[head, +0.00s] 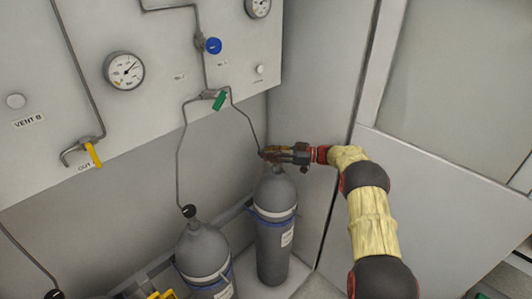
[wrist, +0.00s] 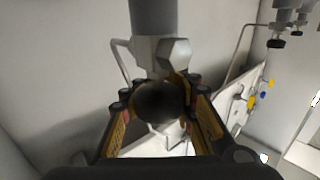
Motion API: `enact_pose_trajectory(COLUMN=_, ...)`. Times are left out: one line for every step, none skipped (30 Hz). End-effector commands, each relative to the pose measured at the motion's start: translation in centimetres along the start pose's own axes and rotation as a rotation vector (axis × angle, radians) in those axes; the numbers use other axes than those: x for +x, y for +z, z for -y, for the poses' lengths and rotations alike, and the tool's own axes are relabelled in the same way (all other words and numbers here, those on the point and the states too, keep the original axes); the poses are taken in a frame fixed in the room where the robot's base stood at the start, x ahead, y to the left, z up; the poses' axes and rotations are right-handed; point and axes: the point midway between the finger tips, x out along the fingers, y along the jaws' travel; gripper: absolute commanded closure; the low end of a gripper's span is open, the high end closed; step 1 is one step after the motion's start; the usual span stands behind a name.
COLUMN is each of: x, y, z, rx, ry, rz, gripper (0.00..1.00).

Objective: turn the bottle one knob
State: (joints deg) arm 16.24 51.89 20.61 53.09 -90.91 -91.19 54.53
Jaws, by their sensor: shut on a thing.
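A grey gas bottle (head: 273,238) with a blue-and-white band stands in the corner in the head view. My gripper (head: 274,154) is at its top, reaching in from the right. In the wrist view the bottle's grey body (wrist: 153,18) comes down from the top edge, with its valve below it. A dark round knob (wrist: 158,102) lies between the two yellow-and-black fingers of my gripper (wrist: 160,93), which are shut on it. In the head view the fingers hide this knob. I cannot read a number on the bottle.
A second grey bottle (head: 203,262) with a black knob (head: 188,211) stands to the left. The panel above carries gauges (head: 124,71), a green handle (head: 220,100), a blue knob (head: 214,46) and a yellow handle (head: 93,154). Thin pipes run down to the bottles. A wall is close behind.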

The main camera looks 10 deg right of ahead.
Motion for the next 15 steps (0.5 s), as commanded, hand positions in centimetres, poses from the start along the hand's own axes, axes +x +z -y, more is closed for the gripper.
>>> enact_pose_trajectory(x=-0.01, y=-0.54, z=-0.23, rx=-0.009, ry=0.004, rz=-0.003, gripper=1.0)
enact_pose_trajectory(x=0.0, y=-0.55, z=-0.23, rx=-0.009, ry=0.004, rz=-0.003, gripper=1.0)
enact_pose_trajectory(x=0.0, y=-0.56, z=-0.23, rx=-0.009, ry=0.004, rz=-0.003, gripper=0.73)
enact_pose_trajectory(x=0.0, y=-0.57, z=-0.23, rx=-0.009, ry=0.004, rz=-0.003, gripper=0.71)
enact_pose_trajectory(x=0.0, y=-0.56, z=-0.22, rx=-0.009, ry=0.004, rz=-0.002, gripper=0.7)
enact_pose_trajectory(x=0.0, y=-0.52, z=-0.2, rx=-0.008, ry=0.004, rz=-0.002, gripper=0.68)
enact_pose_trajectory(x=0.01, y=-0.48, z=-0.18, rx=-0.008, ry=0.003, rz=-0.002, gripper=0.66)
enact_pose_trajectory(x=0.01, y=-0.45, z=-0.17, rx=-0.007, ry=0.003, rz=-0.002, gripper=0.64)
enact_pose_trajectory(x=0.01, y=-0.4, z=-0.15, rx=-0.006, ry=0.003, rz=-0.002, gripper=0.62)
enact_pose_trajectory(x=0.01, y=-0.37, z=-0.14, rx=-0.006, ry=0.003, rz=-0.002, gripper=0.6)
enact_pose_trajectory(x=0.01, y=-0.34, z=-0.12, rx=-0.005, ry=0.002, rz=-0.002, gripper=0.58)
enact_pose_trajectory(x=0.01, y=-0.3, z=-0.11, rx=-0.005, ry=0.002, rz=-0.002, gripper=0.56)
enact_pose_trajectory(x=0.01, y=-0.29, z=-0.1, rx=-0.005, ry=0.002, rz=-0.002, gripper=0.54)
enact_pose_trajectory(x=0.02, y=-0.27, z=-0.1, rx=-0.004, ry=0.002, rz=-0.001, gripper=0.53)
enact_pose_trajectory(x=0.02, y=-0.25, z=-0.09, rx=-0.004, ry=0.002, rz=-0.001, gripper=0.5)
